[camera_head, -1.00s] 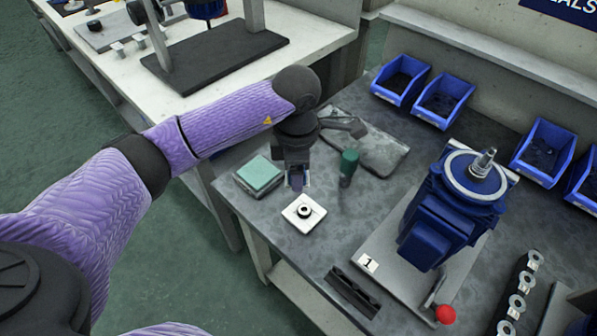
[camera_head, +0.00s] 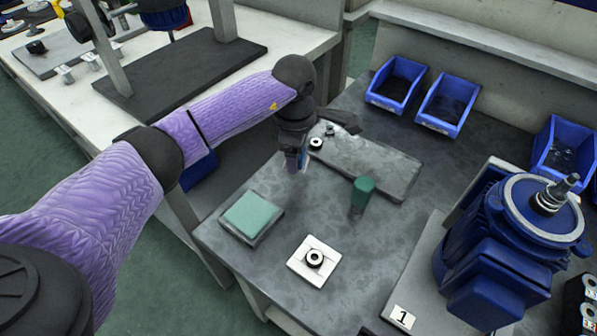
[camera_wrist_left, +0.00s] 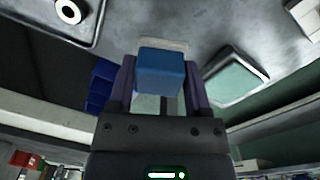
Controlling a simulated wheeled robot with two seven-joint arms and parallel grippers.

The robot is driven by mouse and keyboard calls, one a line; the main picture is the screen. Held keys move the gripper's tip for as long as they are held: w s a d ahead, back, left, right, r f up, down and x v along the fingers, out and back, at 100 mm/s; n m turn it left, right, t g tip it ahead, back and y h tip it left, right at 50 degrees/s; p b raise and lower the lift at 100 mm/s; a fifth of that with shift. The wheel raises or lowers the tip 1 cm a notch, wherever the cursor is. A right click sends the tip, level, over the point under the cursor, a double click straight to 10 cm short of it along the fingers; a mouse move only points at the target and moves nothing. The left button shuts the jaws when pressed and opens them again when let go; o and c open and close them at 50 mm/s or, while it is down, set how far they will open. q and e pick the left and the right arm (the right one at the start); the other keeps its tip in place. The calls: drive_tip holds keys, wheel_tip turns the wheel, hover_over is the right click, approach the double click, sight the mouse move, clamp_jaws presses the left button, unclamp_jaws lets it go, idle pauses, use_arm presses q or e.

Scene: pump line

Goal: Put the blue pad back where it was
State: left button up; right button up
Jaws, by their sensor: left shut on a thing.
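My left gripper (camera_head: 296,167) is shut on the blue pad (camera_wrist_left: 161,71), which shows between its two fingers in the left wrist view. In the head view only a thin blue edge of the pad shows at the fingertips. The gripper hangs above the grey bench, between the green pad and the grey tray, apparently clear of the surface. The green pad (camera_head: 250,213) lies on a square holder; it also shows in the left wrist view (camera_wrist_left: 237,78). The grey tray (camera_head: 385,172) carries a black-and-white ring (camera_head: 316,143) at its left end. My right gripper is out of view.
A white square plate with a ring (camera_head: 314,260) sits at the front. A green cylinder (camera_head: 362,194) stands by the tray. A blue motor (camera_head: 510,250) takes up the right. Blue bins (camera_head: 446,103) line the back. Bare bench lies between the green pad and tray.

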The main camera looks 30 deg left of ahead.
sight(296, 180)
use_arm(q)
wheel_tip(296, 180, down, 5)
drive_tip(key=shift+f+b, duration=0.15)
drive_tip(key=shift+b, duration=0.7)
drive_tip(key=shift+r, duration=0.2)
drive_tip(key=shift+f, duration=0.1)
drive_tip(key=o, duration=1.2)
drive_tip(key=shift+o, duration=0.2)
drive_tip(key=r+p, duration=0.1)
drive_tip(key=r, duration=0.3)
drive_tip(key=r+p, duration=0.2)
drive_tip(key=r, duration=0.1)
drive_tip(key=r+p, duration=0.2)
drive_tip(key=r, duration=0.2)
drive_tip(key=shift+s+d+r, duration=0.1)
drive_tip(key=shift+s+r, duration=0.2)
drive_tip(key=shift+r, duration=0.35)
